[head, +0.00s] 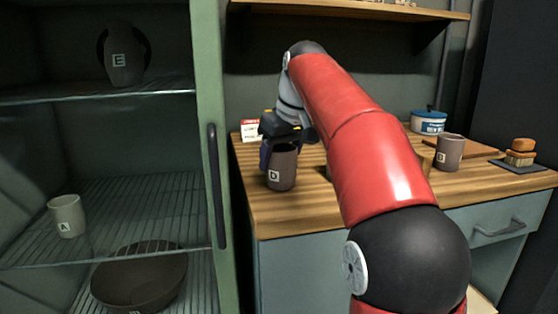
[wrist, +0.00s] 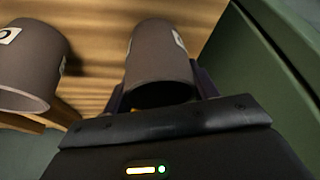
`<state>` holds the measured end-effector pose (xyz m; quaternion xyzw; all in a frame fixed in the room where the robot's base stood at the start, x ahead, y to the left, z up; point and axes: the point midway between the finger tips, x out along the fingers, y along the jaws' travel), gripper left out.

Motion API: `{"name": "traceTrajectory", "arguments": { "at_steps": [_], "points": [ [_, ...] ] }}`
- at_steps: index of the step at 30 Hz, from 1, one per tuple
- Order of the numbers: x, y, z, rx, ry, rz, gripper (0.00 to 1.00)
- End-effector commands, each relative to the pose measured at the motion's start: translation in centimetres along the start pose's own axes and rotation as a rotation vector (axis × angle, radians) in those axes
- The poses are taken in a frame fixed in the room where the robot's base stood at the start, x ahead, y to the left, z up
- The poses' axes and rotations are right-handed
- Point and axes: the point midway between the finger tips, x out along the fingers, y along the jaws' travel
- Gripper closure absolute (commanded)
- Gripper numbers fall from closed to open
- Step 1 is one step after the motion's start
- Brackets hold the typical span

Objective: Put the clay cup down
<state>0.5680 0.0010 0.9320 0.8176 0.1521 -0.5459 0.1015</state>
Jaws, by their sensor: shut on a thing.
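A brown-grey clay cup marked D (head: 282,168) is upright at the left end of the wooden counter. My gripper (head: 275,148) is shut on this cup near its top, reaching down from above. In the wrist view the held cup (wrist: 158,55) lies between the two fingers (wrist: 160,92), with part of its white label showing. I cannot tell whether its base touches the counter or hangs just above it. A similar cup marked C (wrist: 35,62) stands to its left in the wrist view, apart from it. My arm hides most of that area in the head view.
The wooden counter (head: 262,212) also holds a cup marked B (head: 450,152), a blue-white pot (head: 428,122) and stacked brown pieces (head: 521,150). Left is an open green cabinet (head: 208,60) with a pale cup A (head: 66,216), a vase E (head: 122,56) and a bowl (head: 140,280).

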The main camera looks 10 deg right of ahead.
Motion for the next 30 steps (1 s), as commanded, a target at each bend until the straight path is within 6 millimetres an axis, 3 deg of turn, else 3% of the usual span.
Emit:
{"name": "traceTrajectory", "arguments": {
  "at_steps": [7,8,12,24,30],
  "points": [
    [0.4,0.0,0.2,0.000,0.000,0.000,0.71],
    [0.3,0.0,0.1,0.000,0.000,0.000,0.38],
    [0.3,0.0,0.1,0.000,-0.001,0.000,0.20],
    [0.7,0.0,0.2,-0.001,0.001,0.001,0.20],
    [-3.8,-0.2,-0.2,-0.001,0.003,0.001,0.20]
  ]
}}
